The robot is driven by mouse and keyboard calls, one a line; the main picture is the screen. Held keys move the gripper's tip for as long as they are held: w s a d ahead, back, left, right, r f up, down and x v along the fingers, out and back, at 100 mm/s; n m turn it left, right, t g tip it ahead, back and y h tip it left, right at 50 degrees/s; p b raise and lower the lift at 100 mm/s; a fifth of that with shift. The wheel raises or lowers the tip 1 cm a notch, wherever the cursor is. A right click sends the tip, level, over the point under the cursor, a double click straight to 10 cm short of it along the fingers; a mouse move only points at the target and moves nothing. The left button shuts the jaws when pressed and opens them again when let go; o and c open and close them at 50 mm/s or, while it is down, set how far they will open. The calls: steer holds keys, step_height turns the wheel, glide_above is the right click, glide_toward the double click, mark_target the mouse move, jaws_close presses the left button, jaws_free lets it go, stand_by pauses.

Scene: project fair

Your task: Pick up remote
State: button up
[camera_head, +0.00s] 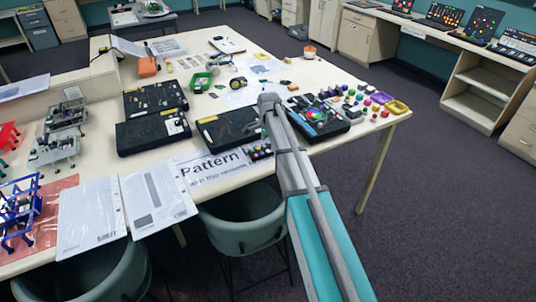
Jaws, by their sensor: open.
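A small dark remote with coloured buttons (260,152) lies near the front edge of the table, on a white sheet printed "Pattern" (212,165). My grey and teal arm reaches up from the bottom of the view and passes just right of the remote. Its far end, with my gripper (269,101), shows over the table beyond the remote, in front of the black boards. The fingers are small and hard to make out. My gripper is apart from the remote in the picture, and I see nothing held in it.
Black boards (153,133) lie left of and behind the remote, and a board with a colourful disc (318,119) lies right of it. A teal chair (243,222) stands against the front edge.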

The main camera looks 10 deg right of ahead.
steer(key=shift+f+b, duration=1)
steer(key=shift+f, duration=0.3)
steer(key=c, duration=1)
